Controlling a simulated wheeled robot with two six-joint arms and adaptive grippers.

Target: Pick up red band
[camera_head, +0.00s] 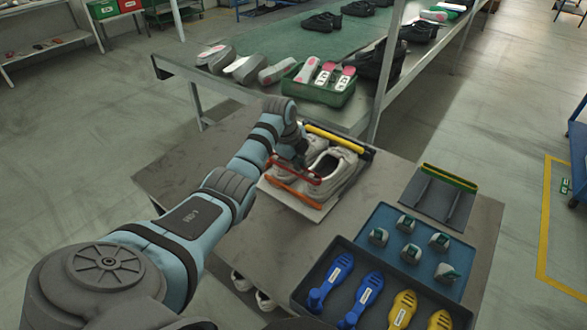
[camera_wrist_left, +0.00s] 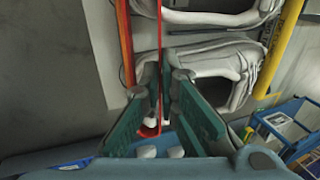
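The red band (camera_head: 297,171) lies across the pale shoes (camera_head: 337,168) in the head view. In the left wrist view the red band (camera_wrist_left: 160,45) runs down between the two teal fingers of my left gripper (camera_wrist_left: 161,82). A narrow gap shows between the fingertips, with the band inside it; firm contact is not visible. In the head view my left gripper (camera_head: 302,156) is at the shoes, partly hidden by its own wrist. An orange band (camera_head: 292,191) lies at the near side of the shoes and a yellow one (camera_head: 334,138) at the far side. My right gripper is not in view.
A dark tray (camera_head: 300,294) with blue and yellow foot-shaped pieces stands at the front right of the table. A blue tray (camera_head: 378,221) with several grey-green pieces is behind it. A green-edged rack (camera_head: 448,179) stands beyond. A conveyor (camera_head: 270,42) with shoes runs behind.

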